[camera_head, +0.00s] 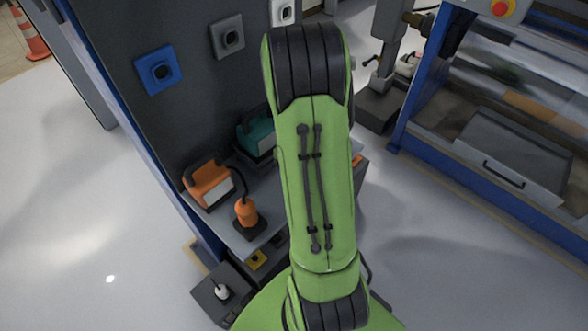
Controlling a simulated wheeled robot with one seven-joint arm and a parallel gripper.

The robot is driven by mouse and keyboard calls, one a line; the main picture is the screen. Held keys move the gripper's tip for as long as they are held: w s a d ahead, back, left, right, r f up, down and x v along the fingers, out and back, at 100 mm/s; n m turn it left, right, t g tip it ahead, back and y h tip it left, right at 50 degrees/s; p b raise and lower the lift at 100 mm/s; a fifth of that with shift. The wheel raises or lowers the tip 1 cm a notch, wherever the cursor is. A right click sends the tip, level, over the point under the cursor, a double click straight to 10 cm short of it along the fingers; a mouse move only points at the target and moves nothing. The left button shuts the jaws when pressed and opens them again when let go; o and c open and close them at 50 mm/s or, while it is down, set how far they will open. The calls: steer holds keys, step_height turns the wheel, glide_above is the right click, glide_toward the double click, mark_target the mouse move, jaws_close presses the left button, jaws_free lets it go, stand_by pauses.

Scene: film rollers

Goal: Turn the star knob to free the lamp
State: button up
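My green arm (318,180) fills the middle of the view. It hides part of the shelf and the dark panel. My gripper is not in view. An orange lamp-like box (207,184) with a pale front sits at the left on the grey shelf (262,190). A teal box of similar shape (258,135) stands behind it, partly covered by my arm. An orange rounded piece on a dark base (246,212) stands near the shelf's front, with a dark cable beside it. I cannot make out a star knob.
Blue (158,69), grey (228,35) and white square fittings (286,12) sit on the dark panel. A dark box with a white knob-like piece (222,291) is low at left. A blue-framed machine (480,120) stands at right. Pale floor (90,210) is clear at left.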

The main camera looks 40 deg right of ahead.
steer(key=shift+n, duration=0.3)
steer(key=o, duration=1.1)
steer(key=shift+c, duration=0.2)
steer(key=shift+r, duration=0.1)
step_height(320, 180, up, 16)
steer(key=p, duration=0.5)
steer(key=shift+f, duration=0.2)
